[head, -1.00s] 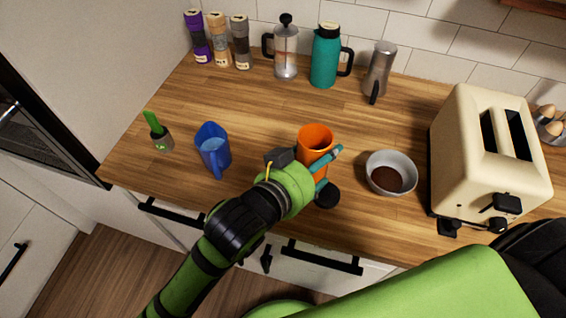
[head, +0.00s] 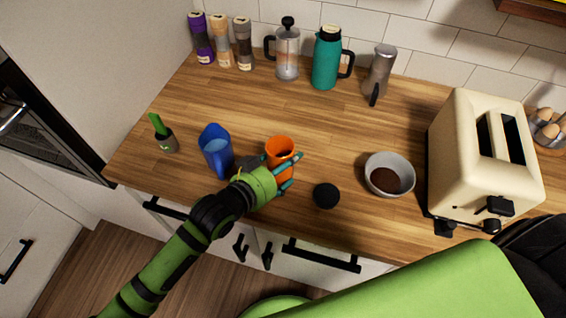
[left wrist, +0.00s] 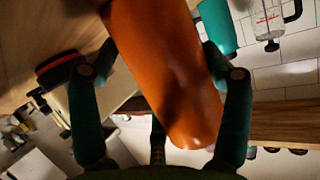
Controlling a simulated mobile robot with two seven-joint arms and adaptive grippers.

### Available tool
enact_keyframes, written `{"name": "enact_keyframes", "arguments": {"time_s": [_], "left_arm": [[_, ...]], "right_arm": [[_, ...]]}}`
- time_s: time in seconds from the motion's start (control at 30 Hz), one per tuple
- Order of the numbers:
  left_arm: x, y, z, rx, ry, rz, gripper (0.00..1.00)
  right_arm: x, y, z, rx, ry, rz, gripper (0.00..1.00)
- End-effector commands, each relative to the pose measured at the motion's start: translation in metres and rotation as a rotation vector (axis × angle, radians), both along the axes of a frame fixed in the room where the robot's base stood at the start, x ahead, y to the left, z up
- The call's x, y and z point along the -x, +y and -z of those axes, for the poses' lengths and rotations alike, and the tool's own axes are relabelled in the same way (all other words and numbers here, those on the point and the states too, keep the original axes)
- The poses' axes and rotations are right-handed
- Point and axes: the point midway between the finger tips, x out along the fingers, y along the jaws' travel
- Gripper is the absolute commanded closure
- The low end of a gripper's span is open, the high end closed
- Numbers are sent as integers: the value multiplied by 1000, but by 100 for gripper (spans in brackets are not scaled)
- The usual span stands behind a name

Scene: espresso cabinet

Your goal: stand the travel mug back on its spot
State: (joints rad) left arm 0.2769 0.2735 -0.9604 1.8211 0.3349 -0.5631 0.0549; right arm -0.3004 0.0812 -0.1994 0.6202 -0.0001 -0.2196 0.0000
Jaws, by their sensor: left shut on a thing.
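The orange travel mug (head: 280,146) is upright, open end up, above or on the wooden counter near its front edge; I cannot tell whether its base touches. My left gripper (head: 284,174) is shut on it, with teal fingers around its body. In the left wrist view the mug (left wrist: 165,75) fills the middle between the fingers (left wrist: 160,105). A round black disc (head: 326,195) lies on the counter to the right of the mug. The mug's lower part is partly hidden by the gripper. My right gripper is not in view.
A grey bowl (head: 389,174) and cream toaster (head: 480,155) are right. Behind stand a teal jug (head: 326,60) and a French press (head: 287,50); the counter between is clear.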

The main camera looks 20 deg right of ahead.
Motion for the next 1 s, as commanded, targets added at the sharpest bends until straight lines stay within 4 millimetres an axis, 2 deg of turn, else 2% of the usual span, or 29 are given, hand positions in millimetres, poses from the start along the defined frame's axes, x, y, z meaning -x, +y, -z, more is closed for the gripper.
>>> {"name": "enact_keyframes", "arguments": {"time_s": [0.03, 0.07, 0.1, 0.57, 0.77, 1.0], "left_arm": [[0, 0, 0, 0, 0, 0, 18], [0, 0, 0, 0, 0, 0, 6], [0, 0, 0, 0, 0, 0, 0], [3, 5, -2, 0, 0, -1, 0], [19, 28, -12, -1, -1, -1, 0], [44, 66, -31, -1, -1, -1, 0]], "right_arm": [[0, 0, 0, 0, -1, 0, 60], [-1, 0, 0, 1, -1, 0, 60], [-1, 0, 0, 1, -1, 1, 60], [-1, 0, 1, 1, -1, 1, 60], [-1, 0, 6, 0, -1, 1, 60], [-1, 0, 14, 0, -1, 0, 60]]}}
